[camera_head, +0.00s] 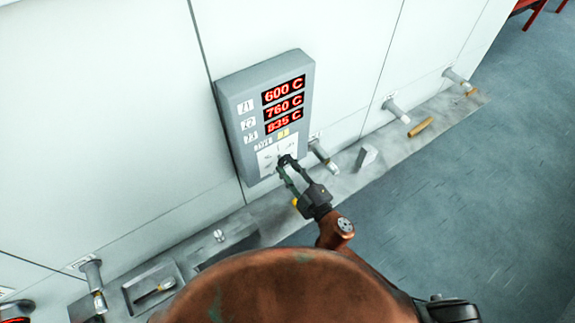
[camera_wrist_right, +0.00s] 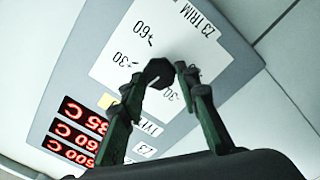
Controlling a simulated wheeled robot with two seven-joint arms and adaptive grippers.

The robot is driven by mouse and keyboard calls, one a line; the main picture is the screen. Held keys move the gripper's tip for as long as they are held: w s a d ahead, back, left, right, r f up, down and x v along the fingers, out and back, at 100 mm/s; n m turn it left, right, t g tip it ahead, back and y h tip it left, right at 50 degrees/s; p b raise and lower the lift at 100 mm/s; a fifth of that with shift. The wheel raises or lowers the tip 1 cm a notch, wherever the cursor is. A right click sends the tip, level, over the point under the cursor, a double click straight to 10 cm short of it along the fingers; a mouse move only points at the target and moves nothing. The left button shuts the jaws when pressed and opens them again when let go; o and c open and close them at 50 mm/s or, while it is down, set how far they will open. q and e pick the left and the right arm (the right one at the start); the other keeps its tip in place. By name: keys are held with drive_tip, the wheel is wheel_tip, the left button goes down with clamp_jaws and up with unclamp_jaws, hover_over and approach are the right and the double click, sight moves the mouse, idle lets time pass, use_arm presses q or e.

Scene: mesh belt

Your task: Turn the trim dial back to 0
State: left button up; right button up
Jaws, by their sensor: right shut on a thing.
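The trim dial (camera_wrist_right: 159,71) is a small dark knob on the white plate (camera_wrist_right: 120,45) marked "Z3 TRIM", with +60, +30 and -30 legible around it. My right gripper (camera_wrist_right: 166,80) is shut on the dial, its green and black fingers on either side. In the head view, my right gripper (camera_head: 287,162) reaches the lower part of the grey control panel (camera_head: 229,112). The dial's pointer and the 0 mark cannot be made out behind the fingers. My left gripper is not in view.
Red displays (camera_head: 284,103) on the panel read 600 C, 760 C and 835 C. Grey cylindrical fittings (camera_head: 323,156) stick out along the wall. A grey ledge (camera_head: 345,187) runs below, with a small block (camera_head: 366,157). Open floor (camera_head: 460,180) lies to the right.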

drive_tip(key=shift+n, duration=0.9)
drive_tip(key=o, duration=1.2)
drive_tip(key=shift+c, duration=0.2)
drive_tip(key=v, duration=1.2)
